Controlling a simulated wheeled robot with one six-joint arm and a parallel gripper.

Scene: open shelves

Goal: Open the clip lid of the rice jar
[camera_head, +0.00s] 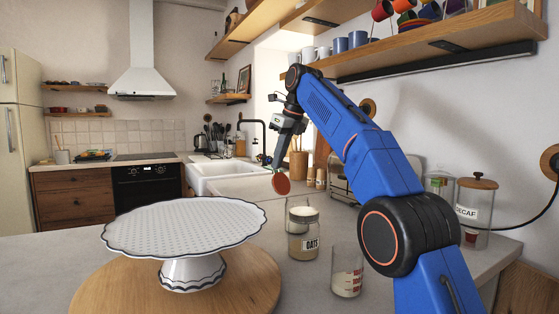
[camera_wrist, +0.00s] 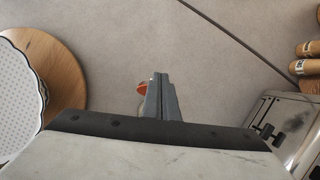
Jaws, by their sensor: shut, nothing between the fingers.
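A glass jar (camera_head: 297,204) stands on the counter just behind the oats jar, which hides its lower part. No rice label is readable, so I cannot be sure it is the rice jar. A round red-orange disc (camera_head: 281,183), perhaps its lid, is tilted up at the left of its rim. My gripper (camera_head: 277,164) points down just above the disc, shut and empty. In the wrist view an orange bit (camera_wrist: 142,87) shows left of the fingertips (camera_wrist: 159,78); I cannot tell whether they touch. The jar is hidden there.
The oats jar (camera_head: 303,246) and a glass with red marks (camera_head: 347,282) stand in front. A cake stand (camera_head: 185,228) on a round wooden board (camera_head: 95,288) fills the left. A toaster (camera_wrist: 290,125) is at the right; the decaf jar (camera_head: 475,230) stands further right.

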